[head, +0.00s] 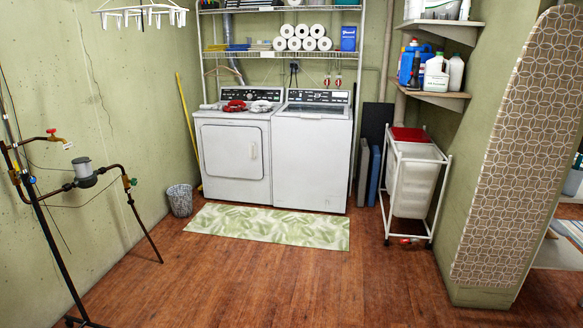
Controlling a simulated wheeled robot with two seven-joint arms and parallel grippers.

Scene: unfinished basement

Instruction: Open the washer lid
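The washer (310,150) is the white top-loading machine on the right of a pair against the back wall, seen from across the room. Its lid (314,111) looks shut, lying flat on top in front of the dark control panel (318,97). No objects show on the lid. Neither of my grippers is in view.
A white dryer (235,155) with red and grey cloths on top adjoins the washer's left side. A green leaf-pattern mat (268,226) lies in front. A hamper cart (413,185) stands right, a wastebasket (180,200) left. Black pipework (85,180) stands front left. The middle floor is clear.

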